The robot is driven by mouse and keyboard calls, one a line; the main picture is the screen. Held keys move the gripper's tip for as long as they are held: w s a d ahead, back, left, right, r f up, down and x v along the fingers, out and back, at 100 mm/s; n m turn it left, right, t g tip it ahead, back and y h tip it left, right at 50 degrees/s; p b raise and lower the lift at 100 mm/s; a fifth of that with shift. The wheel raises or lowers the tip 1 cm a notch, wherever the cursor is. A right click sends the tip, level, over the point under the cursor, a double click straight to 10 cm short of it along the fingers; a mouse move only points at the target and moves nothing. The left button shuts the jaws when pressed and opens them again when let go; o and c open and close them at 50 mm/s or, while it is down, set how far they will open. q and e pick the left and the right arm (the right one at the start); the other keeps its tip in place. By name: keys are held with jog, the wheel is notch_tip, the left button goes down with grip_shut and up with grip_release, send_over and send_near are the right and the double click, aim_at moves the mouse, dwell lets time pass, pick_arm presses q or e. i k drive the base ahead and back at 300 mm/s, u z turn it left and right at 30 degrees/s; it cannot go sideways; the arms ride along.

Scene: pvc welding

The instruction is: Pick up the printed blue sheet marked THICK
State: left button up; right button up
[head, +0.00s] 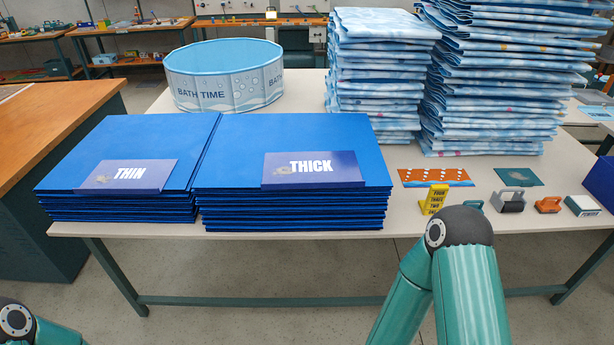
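A stack of plain blue sheets (255,140) lies on the table, with a darker blue printed label marked THICK (340,173) at its front edge. A matching stack of blue sheets (160,132) lies directly to its left, with a label marked THIN (128,188). Both stacks lie flat, and their layered front edges show. Neither of my grippers is in view. Only a teal link and dark joint of my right arm show at the lower right, in front of the table. A small part of my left arm shows in the bottom left corner.
A round BATH TIME tub (225,86) stands behind the stacks. Two tall piles of folded patterned blue sheets, one on the left (375,75) and one on the right (495,90), stand at the back right. Small items, including a yellow sign (434,199) and an orange part (547,205), line the front right.

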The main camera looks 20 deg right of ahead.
aim_at(304, 170)
jog(key=z, duration=0.1)
jog(key=i, duration=0.9)
jog(key=u, duration=0.05)
